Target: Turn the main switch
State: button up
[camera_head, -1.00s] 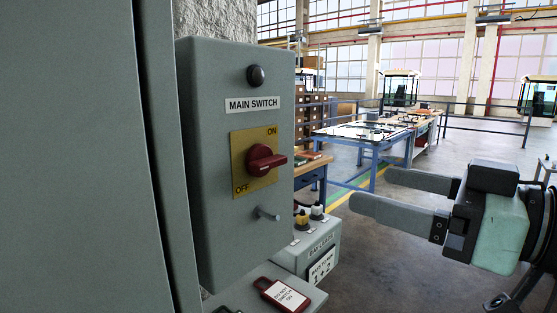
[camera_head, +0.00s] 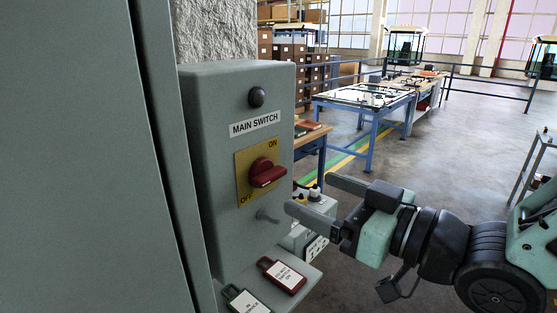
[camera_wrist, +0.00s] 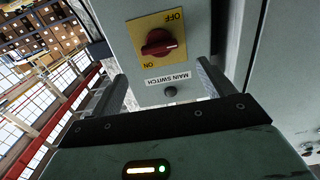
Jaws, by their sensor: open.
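The main switch is a dark red rotary handle (camera_head: 266,172) on a yellow plate (camera_head: 243,160) marked ON at top right and OFF at bottom left. It sits on the front of a grey box (camera_head: 225,225) under a MAIN SWITCH label (camera_head: 255,124). The wrist view shows the handle (camera_wrist: 158,43) upside down beyond and between my two fingers (camera_wrist: 160,85); nothing is between the fingertips.
A grey cabinet (camera_head: 80,150) fills the left.

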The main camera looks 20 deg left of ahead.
aim_at(275, 176)
jog(key=p+x, duration=0.2)
jog(key=x, duration=0.6)
jog(key=shift+w+a, duration=0.1)
jog(key=shift+a, duration=0.15)
jog(key=c, duration=1)
